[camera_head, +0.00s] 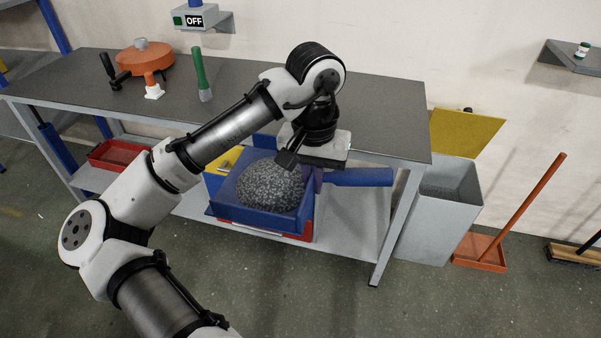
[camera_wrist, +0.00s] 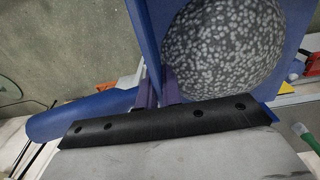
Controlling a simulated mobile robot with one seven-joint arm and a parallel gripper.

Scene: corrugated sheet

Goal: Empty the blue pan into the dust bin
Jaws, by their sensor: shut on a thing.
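The blue pan (camera_head: 226,194) holds a rounded heap of grey speckled material (camera_head: 270,185). Its blue handle (camera_head: 358,177) points right in the head view. My gripper (camera_head: 318,180) is shut on the pan where the handle meets it. The wrist view shows the purple fingers (camera_wrist: 172,88) at that joint, with the handle (camera_wrist: 80,115) to the left and the heap (camera_wrist: 225,45) to the right. The pan looks roughly level in front of the bench. The grey dust bin (camera_head: 438,212) stands right of the bench, with a yellow lid-like panel (camera_head: 466,132) behind it.
The dark bench top (camera_head: 385,110) is behind the pan, and a bench leg (camera_head: 397,228) stands between pan and bin. A red tray (camera_head: 262,224) shows beneath the pan. An orange long-handled dustpan (camera_head: 481,252) stands right of the bin. The floor in front is clear.

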